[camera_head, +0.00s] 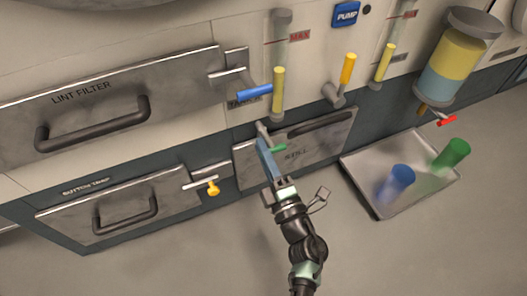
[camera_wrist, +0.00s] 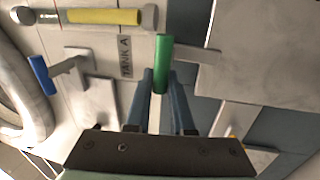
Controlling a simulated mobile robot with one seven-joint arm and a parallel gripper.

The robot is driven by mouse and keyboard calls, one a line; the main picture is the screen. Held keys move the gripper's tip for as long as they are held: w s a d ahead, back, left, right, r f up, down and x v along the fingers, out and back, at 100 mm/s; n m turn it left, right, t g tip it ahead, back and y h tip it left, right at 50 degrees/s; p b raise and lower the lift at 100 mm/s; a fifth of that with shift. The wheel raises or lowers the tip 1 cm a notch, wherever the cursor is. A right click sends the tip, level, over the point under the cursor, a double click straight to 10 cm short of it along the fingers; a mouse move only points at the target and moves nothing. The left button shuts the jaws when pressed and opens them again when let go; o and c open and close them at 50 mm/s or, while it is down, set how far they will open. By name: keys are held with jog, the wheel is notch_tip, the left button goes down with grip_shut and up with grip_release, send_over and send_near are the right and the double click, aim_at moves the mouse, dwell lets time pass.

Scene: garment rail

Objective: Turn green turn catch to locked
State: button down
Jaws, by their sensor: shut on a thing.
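The green turn catch (camera_head: 276,148) is a short green handle at the upper left of the grey STILL door (camera_head: 310,140). In the wrist view the green handle (camera_wrist: 163,55) stands upright in the picture, beside a grey metal plate. My gripper (camera_head: 264,146) reaches up to the catch from below. In the wrist view my gripper's two blue-grey fingers (camera_wrist: 161,80) are shut on the lower end of the green handle. The far part of the catch's mount is partly hidden.
A blue handle (camera_head: 254,92) sits above left of the catch, by a yellow-filled gauge (camera_head: 278,90). A yellow turn catch (camera_head: 213,188) is on the BUTTON TRAP door (camera_head: 120,212). A tray (camera_head: 378,209) with blue and green cups stands at right. Open floor lies in front.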

jog(key=shift+f+n, duration=0.1)
jog(key=shift+n, duration=0.3)
jog(key=c, duration=0.8)
grip_release()
jog(key=shift+s, duration=0.1)
jog(key=p+v, duration=0.4)
jog(key=v, duration=0.9)
jog(key=shift+d, duration=0.1)
